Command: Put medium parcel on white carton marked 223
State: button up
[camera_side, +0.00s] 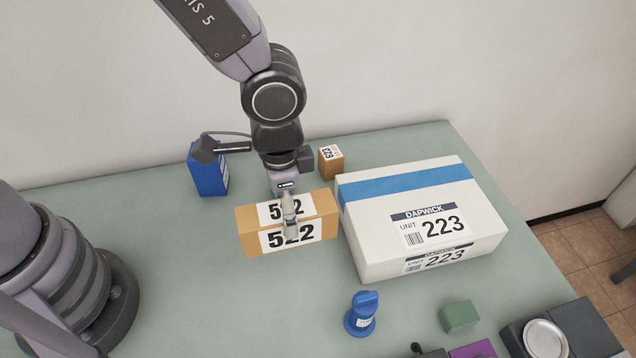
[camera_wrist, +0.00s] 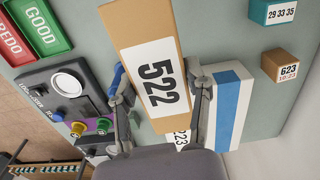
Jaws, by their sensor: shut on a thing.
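The medium parcel is a brown box marked 522 (camera_side: 250,231), left of the white carton. It fills the middle of the wrist view (camera_wrist: 140,35). My gripper (camera_side: 289,215) is shut on the parcel, with one finger on each side in the wrist view (camera_wrist: 160,92). I cannot tell for sure whether the parcel touches the table. The white carton marked 223 (camera_side: 375,235) has a blue stripe and a bare top. It is partly hidden behind the parcel and a finger in the wrist view (camera_wrist: 228,112).
A small brown box marked 623 (camera_side: 326,165) and a blue box (camera_side: 208,178) stand behind. A blue stamp-like object (camera_side: 361,316) and a green block (camera_side: 459,316) are in front.

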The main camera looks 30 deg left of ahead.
jog(key=w+r, duration=0.7)
send_near(389, 208)
jog(key=shift+a, duration=0.15)
jog(key=shift+f, duration=1.8)
jog(key=o, duration=1.2)
jog(key=shift+f, duration=0.15)
jog(key=shift+o, duration=0.2)
